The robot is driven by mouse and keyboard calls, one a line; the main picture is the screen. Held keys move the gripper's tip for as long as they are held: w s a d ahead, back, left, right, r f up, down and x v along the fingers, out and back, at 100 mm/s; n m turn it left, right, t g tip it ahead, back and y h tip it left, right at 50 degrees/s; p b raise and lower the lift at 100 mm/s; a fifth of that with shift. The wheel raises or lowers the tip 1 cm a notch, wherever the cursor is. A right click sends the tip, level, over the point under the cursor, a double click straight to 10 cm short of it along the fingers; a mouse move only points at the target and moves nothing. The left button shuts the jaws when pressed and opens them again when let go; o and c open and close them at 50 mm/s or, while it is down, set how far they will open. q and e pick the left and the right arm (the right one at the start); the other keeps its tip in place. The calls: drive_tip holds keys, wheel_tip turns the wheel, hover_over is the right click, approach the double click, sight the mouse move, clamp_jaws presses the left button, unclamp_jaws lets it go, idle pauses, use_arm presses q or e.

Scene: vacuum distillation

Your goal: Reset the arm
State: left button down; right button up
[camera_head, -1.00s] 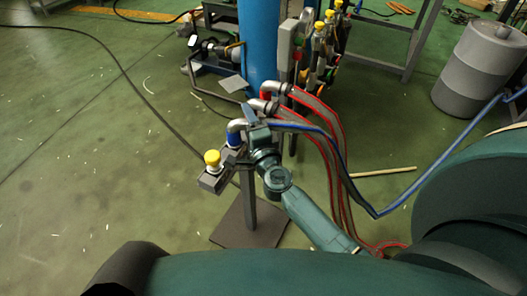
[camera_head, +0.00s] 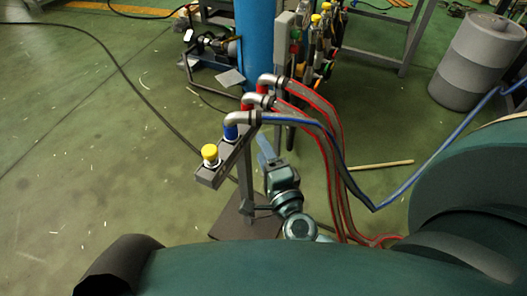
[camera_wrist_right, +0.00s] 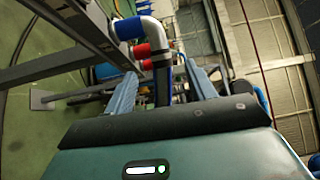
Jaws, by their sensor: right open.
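My right gripper (camera_head: 264,150) points up and away from me, just right of the stand with the hose fittings. In the right wrist view its two blue fingers (camera_wrist_right: 163,82) are spread wide, with nothing clamped between them. A pipe elbow with a blue collar (camera_wrist_right: 128,28) and a dark hose lie beyond and appear between the fingers. In the head view the stand's bar (camera_head: 222,166) carries a yellow-capped fitting (camera_head: 210,153) and a blue fitting (camera_head: 231,131) with its hose elbow. My left gripper is out of view.
Red-striped hoses (camera_head: 318,130) and a blue-striped hose (camera_head: 345,172) arch close to the right of my gripper. A blue column (camera_head: 259,45) stands behind. A grey drum (camera_head: 478,60) stands at the back right. The green floor at the left is mostly clear.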

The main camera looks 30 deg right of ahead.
use_arm(q)
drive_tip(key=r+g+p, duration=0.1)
drive_tip(key=p, duration=0.4)
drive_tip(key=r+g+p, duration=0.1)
drive_tip(key=p, duration=0.5)
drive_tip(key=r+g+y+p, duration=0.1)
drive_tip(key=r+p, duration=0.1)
drive_tip(key=p, duration=0.4)
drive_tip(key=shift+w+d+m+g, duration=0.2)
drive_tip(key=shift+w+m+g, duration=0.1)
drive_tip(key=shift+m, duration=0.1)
use_arm(e)
drive_tip(key=s+a+r+n+g+y, duration=0.2)
drive_tip(key=s+n+g, duration=0.2)
drive_tip(key=n, duration=0.6)
drive_tip(key=s+a+r+n+g+y, duration=0.2)
drive_tip(key=s+n, duration=0.5)
drive_tip(key=n, duration=0.4)
drive_tip(key=shift+s+a+r+n+g+y, duration=0.3)
drive_tip(key=shift+a+r+g+y, duration=0.15)
drive_tip(key=shift+g, duration=0.55)
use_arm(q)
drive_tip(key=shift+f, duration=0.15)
use_arm(e)
drive_tip(key=shift+d+f, duration=0.1)
drive_tip(key=shift+f, duration=0.05)
